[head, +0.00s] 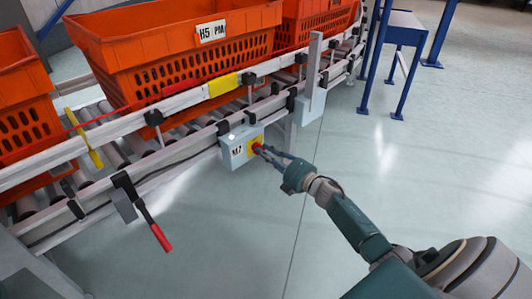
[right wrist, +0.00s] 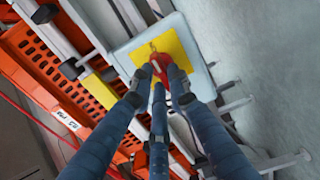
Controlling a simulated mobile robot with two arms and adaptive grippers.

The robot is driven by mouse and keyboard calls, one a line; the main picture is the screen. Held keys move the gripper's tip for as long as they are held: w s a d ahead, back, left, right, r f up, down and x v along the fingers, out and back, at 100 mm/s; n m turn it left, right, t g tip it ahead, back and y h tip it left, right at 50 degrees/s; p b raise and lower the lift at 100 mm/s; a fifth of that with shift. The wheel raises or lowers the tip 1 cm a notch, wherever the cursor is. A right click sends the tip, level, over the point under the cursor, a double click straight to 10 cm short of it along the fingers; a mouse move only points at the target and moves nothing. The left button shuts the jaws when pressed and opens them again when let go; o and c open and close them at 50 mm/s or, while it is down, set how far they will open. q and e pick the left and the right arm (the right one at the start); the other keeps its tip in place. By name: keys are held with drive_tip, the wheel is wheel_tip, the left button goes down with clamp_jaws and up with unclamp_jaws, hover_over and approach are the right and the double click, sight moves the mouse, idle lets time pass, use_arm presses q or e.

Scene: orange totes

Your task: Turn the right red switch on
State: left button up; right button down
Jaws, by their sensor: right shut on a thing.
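A red switch (head: 257,147) sits on a yellow plate on the front of a grey box (head: 236,148) fixed to the conveyor's side rail. My right gripper (head: 268,152) reaches it from the right, and its fingertips are at the switch. In the right wrist view, the red switch (right wrist: 159,66) stands on the yellow plate (right wrist: 178,40), and the fingers of my right gripper (right wrist: 160,76) are closed around it. The fingertips partly hide the switch, so I cannot tell its exact turn. My left gripper is not in view.
Orange totes (head: 150,45) stand on the roller conveyor (head: 105,155) behind the box. A lever with a red handle (head: 160,238) hangs from the rail at left. A blue-legged table (head: 400,30) stands at the back right.

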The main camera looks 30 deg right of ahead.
drive_tip(key=shift+f, duration=0.1)
drive_tip(key=c, duration=1.7)
unclamp_jaws()
drive_tip(key=shift+o, duration=0.2)
drive_tip(key=shift+s, duration=0.15)
drive_tip(key=s+d, duration=0.2)
drive_tip(key=s, duration=0.9)
drive_tip(key=shift+s+d, duration=0.15)
drive_tip(key=shift+s, duration=0.1)
